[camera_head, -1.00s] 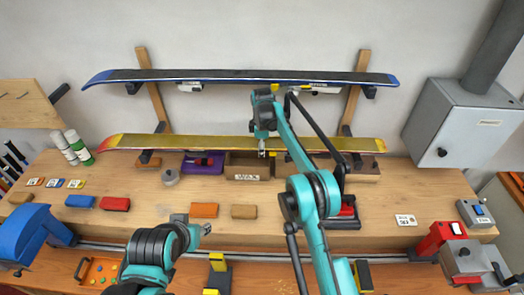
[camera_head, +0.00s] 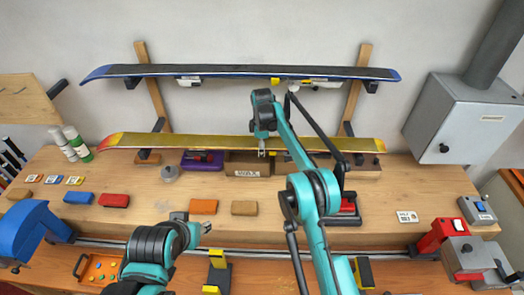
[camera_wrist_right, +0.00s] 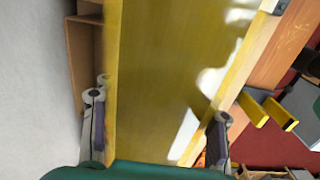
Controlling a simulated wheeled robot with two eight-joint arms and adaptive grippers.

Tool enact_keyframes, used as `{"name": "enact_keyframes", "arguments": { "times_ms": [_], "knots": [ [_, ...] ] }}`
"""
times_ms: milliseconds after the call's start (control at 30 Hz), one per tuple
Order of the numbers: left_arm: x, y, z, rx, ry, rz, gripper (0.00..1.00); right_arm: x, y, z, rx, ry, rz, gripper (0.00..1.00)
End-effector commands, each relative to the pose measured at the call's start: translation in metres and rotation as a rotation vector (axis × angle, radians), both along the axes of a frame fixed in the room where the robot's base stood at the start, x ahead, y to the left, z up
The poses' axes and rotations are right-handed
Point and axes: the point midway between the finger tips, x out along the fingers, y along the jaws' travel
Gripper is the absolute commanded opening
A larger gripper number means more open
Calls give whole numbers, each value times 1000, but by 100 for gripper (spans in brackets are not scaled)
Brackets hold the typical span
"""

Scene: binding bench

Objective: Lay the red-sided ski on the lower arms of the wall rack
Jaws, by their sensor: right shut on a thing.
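The ski with a yellow top and red tip (camera_head: 200,142) lies level across the lower arms (camera_head: 347,129) of the wall rack (camera_head: 153,97) in the head view. I cannot tell whether it touches them. My right gripper (camera_head: 263,152) is shut on it near its middle. In the right wrist view the ski (camera_wrist_right: 165,70) runs between the two fingers of the right gripper (camera_wrist_right: 156,128), one at each edge. My left gripper (camera_head: 204,228) is low over the bench front, away from the ski; its jaws are too small to read.
A blue-edged ski (camera_head: 240,71) lies on the upper arms. Below the yellow ski stand a WAX box (camera_head: 247,171) and other small items. Wax blocks (camera_head: 204,206) lie on the bench. A grey cabinet (camera_head: 460,122) is at the right, white-green bottles (camera_head: 77,143) at the left.

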Motion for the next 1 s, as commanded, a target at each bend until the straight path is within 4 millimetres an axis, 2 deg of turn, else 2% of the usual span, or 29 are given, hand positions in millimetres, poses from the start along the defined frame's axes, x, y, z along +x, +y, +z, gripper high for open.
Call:
{"name": "enact_keyframes", "arguments": {
  "times_ms": [133,167,200,300,567,667,1000],
  "knots": [
    [0,0,0,0,0,0,40,0,0,1,-2,0,0,14],
    [0,0,0,0,0,0,40,0,0,1,-2,0,0,51],
    [0,0,0,0,0,0,40,0,0,1,-2,0,0,61],
    [0,0,0,0,0,0,40,0,0,1,-2,0,0,83],
    [0,0,0,0,0,0,40,0,0,-1,-2,0,0,83],
    [0,0,0,0,0,0,40,0,0,4,-2,0,0,83],
    [0,0,0,0,0,0,40,0,0,58,-1,0,0,83]
  ]
}}
